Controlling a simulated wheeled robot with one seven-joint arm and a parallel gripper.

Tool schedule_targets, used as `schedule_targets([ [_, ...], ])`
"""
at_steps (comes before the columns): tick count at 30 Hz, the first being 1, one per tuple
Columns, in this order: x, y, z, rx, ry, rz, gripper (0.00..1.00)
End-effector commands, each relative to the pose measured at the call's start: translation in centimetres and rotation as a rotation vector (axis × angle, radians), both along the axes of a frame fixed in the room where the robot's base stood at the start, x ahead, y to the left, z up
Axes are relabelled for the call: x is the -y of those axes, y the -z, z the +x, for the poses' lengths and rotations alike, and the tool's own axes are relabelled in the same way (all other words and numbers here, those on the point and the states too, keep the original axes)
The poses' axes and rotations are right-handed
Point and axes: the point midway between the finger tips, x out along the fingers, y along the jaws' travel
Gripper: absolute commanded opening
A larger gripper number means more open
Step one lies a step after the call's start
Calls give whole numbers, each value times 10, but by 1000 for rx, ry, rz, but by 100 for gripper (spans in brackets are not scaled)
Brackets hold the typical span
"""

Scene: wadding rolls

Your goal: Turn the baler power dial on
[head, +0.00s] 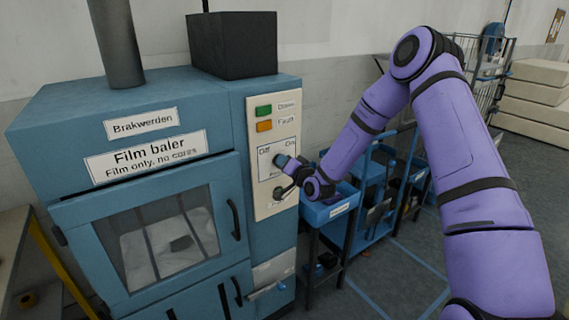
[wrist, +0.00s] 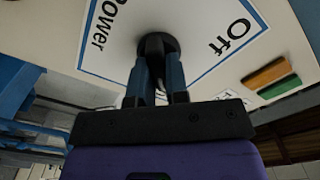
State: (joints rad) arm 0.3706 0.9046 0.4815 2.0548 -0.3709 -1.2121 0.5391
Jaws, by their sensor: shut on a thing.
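The baler power dial (wrist: 171,42) is a round black knob on a white panel framed in blue, with "Off" and "Power" printed beside it in the wrist view. In the head view the panel (head: 266,174) also shows "Off" at left and "On" at right above the dial. My gripper (wrist: 160,68) has its two blue-grey fingers shut on the dial's black grip. In the head view my gripper (head: 285,164) reaches the panel from the right and covers most of the dial. I cannot tell which mark the dial points to.
The blue film baler (head: 140,180) has a windowed door with a handle. A green lamp (head: 263,111) and an orange lamp (head: 264,126) sit above the dial. Blue bins (head: 328,211) on a rack stand right of the baler, under my arm. Floor at right is clear.

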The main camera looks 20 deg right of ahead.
Motion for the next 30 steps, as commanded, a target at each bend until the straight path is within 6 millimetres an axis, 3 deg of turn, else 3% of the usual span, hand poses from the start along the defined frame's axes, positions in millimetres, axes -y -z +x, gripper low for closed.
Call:
schedule_targets([
  [1, 0, 1, -1, -4, 1, 1, 0],
  [2, 0, 1, -1, -4, 1, 1, 19],
  [5, 0, 1, -1, -3, 0, 1, 40],
  [17, 3, 0, -8, -1, 1, 0, 40],
  [30, 27, 1, -81, -3, 1, 0, 40],
])
